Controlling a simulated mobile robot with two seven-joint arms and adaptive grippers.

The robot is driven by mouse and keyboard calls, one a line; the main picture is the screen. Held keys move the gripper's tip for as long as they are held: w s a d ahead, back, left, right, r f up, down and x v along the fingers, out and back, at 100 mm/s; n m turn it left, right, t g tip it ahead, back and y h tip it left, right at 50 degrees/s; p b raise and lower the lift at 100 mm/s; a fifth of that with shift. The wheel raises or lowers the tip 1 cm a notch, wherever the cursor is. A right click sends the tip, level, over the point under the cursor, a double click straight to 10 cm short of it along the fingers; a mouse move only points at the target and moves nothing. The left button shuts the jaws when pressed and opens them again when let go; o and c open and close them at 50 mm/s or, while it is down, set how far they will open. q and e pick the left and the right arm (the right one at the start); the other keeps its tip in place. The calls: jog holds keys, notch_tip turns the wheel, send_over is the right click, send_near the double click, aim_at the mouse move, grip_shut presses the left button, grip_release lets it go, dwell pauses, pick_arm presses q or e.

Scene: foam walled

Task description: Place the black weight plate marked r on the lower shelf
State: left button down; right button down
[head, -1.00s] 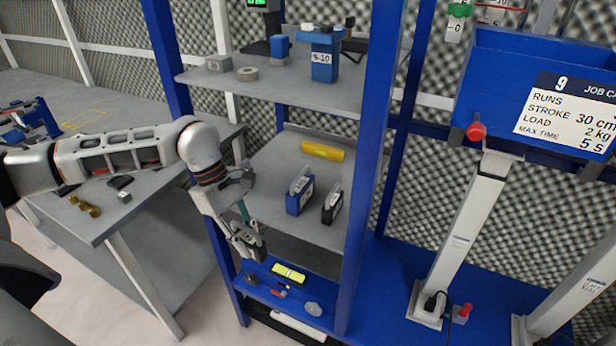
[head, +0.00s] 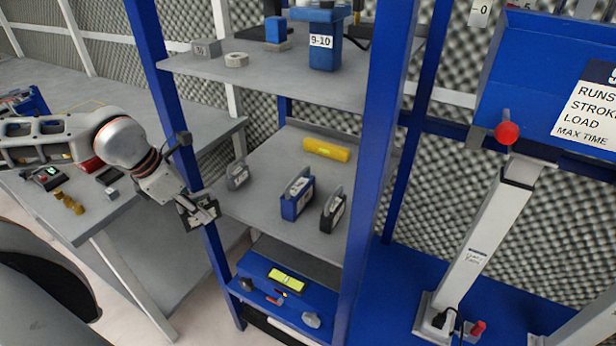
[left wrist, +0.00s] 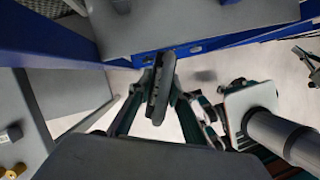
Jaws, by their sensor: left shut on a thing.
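My left gripper (head: 199,208) is shut on a dark, flat plate (left wrist: 160,86), which shows nearly edge-on between the fingers in the left wrist view. No mark on it is readable. In the head view the gripper is in front of the rack's left blue post, by the front left corner of the middle grey shelf (head: 270,218). The low blue shelf (head: 252,268) lies below and to the right of the gripper. My right gripper is not in view.
The middle shelf holds a grey weight (head: 237,175), a blue block (head: 297,197), a black block (head: 333,210) and a yellow bar (head: 326,150). The low shelf carries a yellow level (head: 286,280) and a round grey piece (head: 312,320). A grey table (head: 100,215) stands left.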

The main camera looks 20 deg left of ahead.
pick_arm(q)
jog(key=shift+w+a+r, duration=0.1)
jog(key=shift+w+r, duration=0.1)
jog(key=shift+w+d+r, duration=0.1)
jog(key=shift+w+d, duration=0.15)
jog(key=shift+w, duration=0.2)
jog(key=w+d+p, duration=0.1)
jog(key=w+d, duration=0.1)
jog(key=w, duration=0.1)
jog(key=w+d, duration=0.2)
jog(key=w, duration=0.2)
jog(key=w+d+p, duration=0.1)
jog(key=w, duration=0.3)
jog(key=shift+w+d+p, duration=0.2)
jog(key=shift+d+p, duration=0.1)
jog(key=shift+d, duration=0.1)
jog(key=shift+w+d, duration=0.35)
jog(key=shift+w, duration=0.15)
jog(key=w, duration=0.1)
jog(key=w+d, duration=0.1)
jog(key=shift+w+d+p, duration=0.2)
jog(key=shift+w+p, duration=0.15)
jog(key=shift+a+f, duration=0.1)
jog(key=shift+f, duration=0.7)
jog(key=c, duration=1.8)
grip_release()
jog(key=shift+s+f, duration=0.15)
jog(key=shift+f, duration=0.1)
jog(key=shift+c, duration=0.2)
